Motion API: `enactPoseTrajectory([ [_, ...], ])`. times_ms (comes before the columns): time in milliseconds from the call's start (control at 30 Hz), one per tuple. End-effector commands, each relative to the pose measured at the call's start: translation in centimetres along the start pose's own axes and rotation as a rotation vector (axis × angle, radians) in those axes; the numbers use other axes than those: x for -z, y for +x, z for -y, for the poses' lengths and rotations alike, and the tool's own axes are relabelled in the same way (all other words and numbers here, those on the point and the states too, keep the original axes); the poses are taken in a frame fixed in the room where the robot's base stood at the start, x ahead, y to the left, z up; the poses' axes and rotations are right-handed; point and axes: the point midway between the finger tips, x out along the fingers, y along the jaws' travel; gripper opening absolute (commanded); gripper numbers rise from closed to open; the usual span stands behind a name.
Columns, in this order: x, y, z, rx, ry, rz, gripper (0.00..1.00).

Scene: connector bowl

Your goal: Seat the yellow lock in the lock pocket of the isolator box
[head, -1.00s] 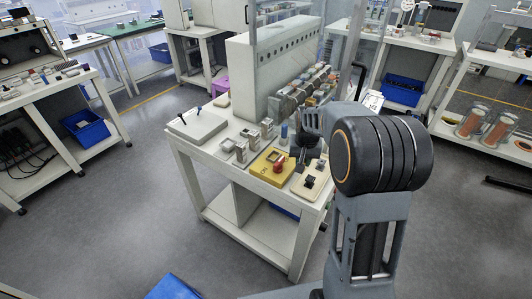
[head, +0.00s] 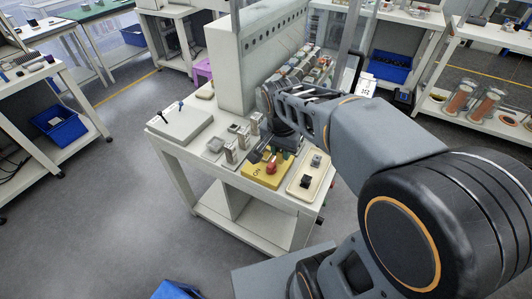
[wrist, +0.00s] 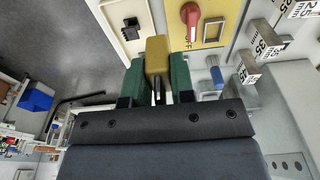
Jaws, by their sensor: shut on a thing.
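My gripper (wrist: 157,78) has green fingers and is shut on the yellow lock (wrist: 157,56), which sticks out past the fingertips in the wrist view. In the head view the gripper (head: 279,154) is just behind the red knob; the lock cannot be made out there. The yellow isolator box (head: 254,172) lies on the bench, with a red knob (head: 271,168) and an OFF mark. In the wrist view the box (wrist: 181,35) is beyond the lock, up and right, and a grey square recess (wrist: 213,32) shows beside the red knob (wrist: 190,13). The lock appears apart from the recess.
A cream plate (head: 320,176) with a black switch (head: 306,181) lies right of the box. Grey metal blocks marked 35 (wrist: 251,67) and a blue cylinder (wrist: 217,78) stand close by. A tall pale cabinet (head: 230,70) and a row of parts stand behind.

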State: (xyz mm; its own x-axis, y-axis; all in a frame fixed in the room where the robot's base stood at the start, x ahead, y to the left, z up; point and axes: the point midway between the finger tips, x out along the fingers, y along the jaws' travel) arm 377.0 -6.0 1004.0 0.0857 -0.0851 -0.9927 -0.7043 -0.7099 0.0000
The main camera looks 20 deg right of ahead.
Motion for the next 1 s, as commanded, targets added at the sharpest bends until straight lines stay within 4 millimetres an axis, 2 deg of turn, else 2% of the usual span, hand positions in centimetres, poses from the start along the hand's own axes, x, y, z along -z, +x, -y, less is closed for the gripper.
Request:
enactPoseTrajectory([
  [133, 1.4, 1.3, 1.9, -0.005, 0.006, 0.003, 0.0],
  [367, 5.0, 4.3, 6.2, -0.003, 0.005, 0.002, 0.0],
  [500, 6.1, 7.1, 7.7, -0.004, 0.004, 0.003, 0.0],
  [700, 7.1, 9.3, 9.1, -0.001, 0.004, 0.0, 0.0],
  [1000, 7.6, 10.5, 9.7, 0.0, 0.004, -0.001, 0.0],
])
